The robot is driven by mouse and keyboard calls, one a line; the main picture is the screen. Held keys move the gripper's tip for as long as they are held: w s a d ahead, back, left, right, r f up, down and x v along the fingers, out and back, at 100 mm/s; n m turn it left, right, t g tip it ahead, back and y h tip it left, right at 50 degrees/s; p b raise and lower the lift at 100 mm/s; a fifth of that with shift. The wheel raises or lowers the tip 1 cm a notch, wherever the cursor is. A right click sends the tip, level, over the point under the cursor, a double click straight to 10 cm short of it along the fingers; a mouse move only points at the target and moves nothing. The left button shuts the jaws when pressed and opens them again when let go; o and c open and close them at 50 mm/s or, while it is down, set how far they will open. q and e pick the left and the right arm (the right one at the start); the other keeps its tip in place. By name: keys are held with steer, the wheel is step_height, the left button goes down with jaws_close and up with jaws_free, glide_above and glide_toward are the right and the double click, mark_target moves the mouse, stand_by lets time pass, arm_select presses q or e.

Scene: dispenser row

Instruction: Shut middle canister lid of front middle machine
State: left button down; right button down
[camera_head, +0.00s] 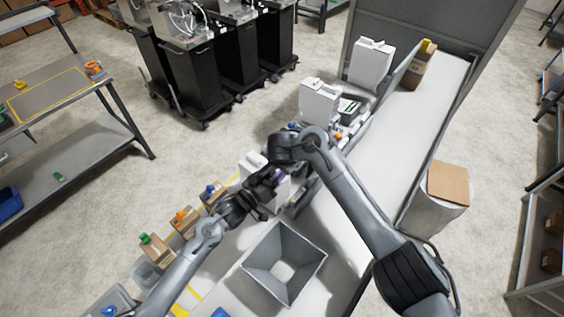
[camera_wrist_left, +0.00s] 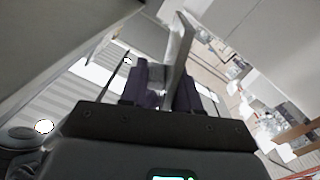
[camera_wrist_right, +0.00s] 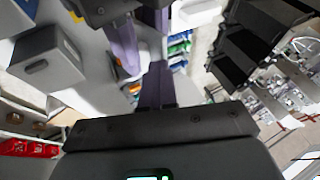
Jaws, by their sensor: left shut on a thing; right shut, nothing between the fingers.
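The white machine (camera_head: 256,163) nearest my grippers stands on the bench, largely hidden by my arms. My left gripper (camera_head: 270,181) is at it. In the left wrist view its purple fingers (camera_wrist_left: 168,82) are shut on a thin grey panel (camera_wrist_left: 180,50) that stands up between them; I cannot tell whether this is a canister lid. My right gripper (camera_wrist_right: 157,72) is shut and empty, close to dark and purple parts that look like my left gripper. In the head view its fingertips are hidden. Which canister is the middle one does not show clearly.
Two more white machines (camera_head: 320,101) (camera_head: 371,62) stand farther along the bench. A grey square hopper-like bin (camera_head: 284,262) is in front. Small boxes with coloured tops (camera_head: 184,220) line the left side. The bench strip (camera_head: 425,115) at right is largely clear.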

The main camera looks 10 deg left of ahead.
arm_select(q)
steer(key=shift+s+d+r, duration=0.2)
steer(key=shift+d, duration=0.3)
arm_select(e)
steer(key=shift+f, duration=0.1)
arm_select(q)
steer(key=c, duration=1)
jaws_free()
steer(key=shift+a, duration=0.1)
